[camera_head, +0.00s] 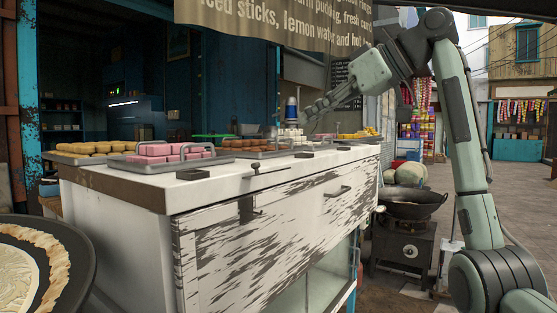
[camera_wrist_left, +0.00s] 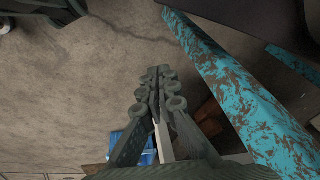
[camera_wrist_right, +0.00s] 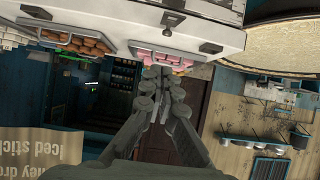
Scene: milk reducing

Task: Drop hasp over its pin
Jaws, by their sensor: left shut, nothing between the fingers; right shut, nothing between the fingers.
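A small dark metal fitting, apparently the hasp (camera_head: 265,170), lies at the front edge of the white counter's top. A small dark peg, likely its pin (camera_head: 257,211), sticks out of the counter's front face below it. My left gripper (camera_wrist_left: 158,72) is closed and empty over bare ground, outside the head view.
Trays of pink sweets (camera_head: 165,151) and yellow sweets (camera_head: 90,148) stand on the counter (camera_head: 130,182). A blue-capped bottle (camera_head: 291,108) stands behind. A round pan (camera_head: 85,265) is at lower left, a wok on a stove (camera_head: 410,203) at right. A teal post (camera_wrist_left: 235,85) is beside my left gripper.

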